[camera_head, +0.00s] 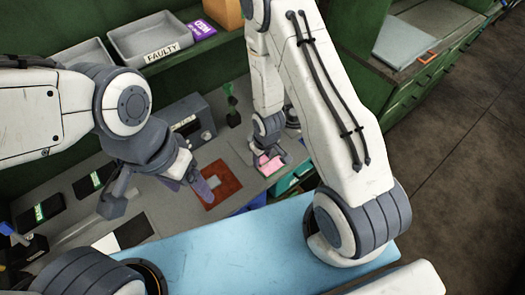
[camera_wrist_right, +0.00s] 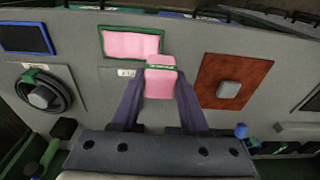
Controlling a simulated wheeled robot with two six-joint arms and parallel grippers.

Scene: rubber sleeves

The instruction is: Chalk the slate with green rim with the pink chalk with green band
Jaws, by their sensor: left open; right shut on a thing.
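The slate with green rim (camera_wrist_right: 131,43) lies on the grey bench in the right wrist view. Its face is pink nearly all over. My right gripper (camera_wrist_right: 160,92) is shut on the pink chalk with green band (camera_wrist_right: 161,84), held upright in that view between the two fingers. The chalk overlaps the slate's lower right corner; I cannot tell whether it touches. In the head view my right gripper (camera_head: 272,152) is beside a pink patch, partly hidden by the arm. My left gripper (camera_head: 158,198) is open and empty, above the bench to the left.
Grey trays (camera_head: 148,38) stand behind the bench in the head view.

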